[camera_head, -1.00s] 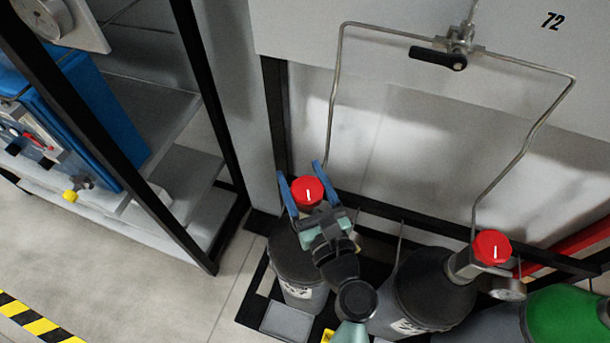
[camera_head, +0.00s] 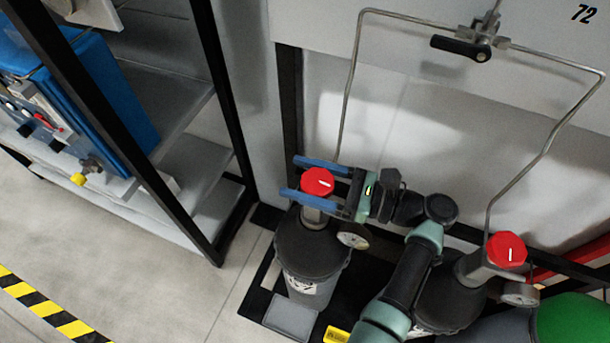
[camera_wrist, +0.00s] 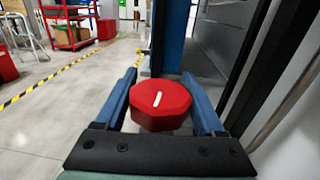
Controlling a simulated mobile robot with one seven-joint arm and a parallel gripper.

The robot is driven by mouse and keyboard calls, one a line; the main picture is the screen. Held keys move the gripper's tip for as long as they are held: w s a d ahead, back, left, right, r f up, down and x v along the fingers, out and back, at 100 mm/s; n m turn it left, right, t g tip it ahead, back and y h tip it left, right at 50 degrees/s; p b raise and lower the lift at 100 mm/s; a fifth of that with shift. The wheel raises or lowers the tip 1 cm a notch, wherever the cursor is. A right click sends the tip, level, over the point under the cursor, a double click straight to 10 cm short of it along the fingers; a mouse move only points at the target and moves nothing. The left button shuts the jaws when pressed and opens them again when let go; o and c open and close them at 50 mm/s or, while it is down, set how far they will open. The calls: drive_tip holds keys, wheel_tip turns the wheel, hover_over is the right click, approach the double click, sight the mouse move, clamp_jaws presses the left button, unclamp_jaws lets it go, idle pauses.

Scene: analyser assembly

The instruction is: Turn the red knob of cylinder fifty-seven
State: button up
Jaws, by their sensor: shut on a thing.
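The red knob (camera_head: 317,181) with a white mark sits on top of the left dark grey cylinder (camera_head: 311,248). The cylinder's white label is too blurred to read surely. My gripper (camera_head: 307,178) comes in from the right, its two blue fingers pointing left and shut on the red knob from either side. In the wrist view the knob (camera_wrist: 160,106) sits between the two fingers, its white mark slanted. A round gauge (camera_head: 353,236) is beside the valve, just below my gripper.
A second cylinder with a red knob (camera_head: 506,250) stands to the right, and a green one (camera_head: 572,322) beyond it. A thin pipe (camera_head: 349,95) rises behind the held knob. A black-framed shelf (camera_head: 197,178) stands left. Open floor (camera_head: 120,265) lies at front left.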

drive_tip(key=shift+s+f+n+g+y+b, duration=0.15)
drive_tip(key=shift+n+g+b, duration=0.45)
drive_tip(key=shift+g, duration=0.5)
drive_tip(key=shift+s+n+g+y+b, duration=0.15)
drive_tip(key=shift+n+g+b, duration=0.25)
drive_tip(key=shift+n+g, duration=0.55)
drive_tip(key=g+b, duration=0.1)
drive_tip(key=n+g+b, duration=0.1)
drive_tip(key=b, duration=0.1)
drive_tip(key=n+g+b, duration=0.1)
drive_tip(key=g+b, duration=0.1)
drive_tip(key=shift+s+f, duration=0.2)
drive_tip(key=shift+s, duration=0.1)
drive_tip(key=g+b, duration=0.1)
drive_tip(key=b, duration=0.2)
drive_tip(key=n+g+h+b, duration=0.1)
drive_tip(key=b, duration=0.3)
drive_tip(key=n+g+b, duration=0.1)
drive_tip(key=b, duration=0.3)
drive_tip(key=shift+s+d+f, duration=0.1)
drive_tip(key=shift+s+f, duration=0.15)
drive_tip(key=n+g+h+b, duration=0.1)
drive_tip(key=b, duration=0.4)
drive_tip(key=shift+s+r+g, duration=0.1)
drive_tip(key=shift+g, duration=0.15)
drive_tip(key=b, duration=0.4)
drive_tip(key=shift+r+n+g, duration=0.25)
drive_tip(key=shift+n+g, duration=0.1)
drive_tip(key=shift+g, duration=0.05)
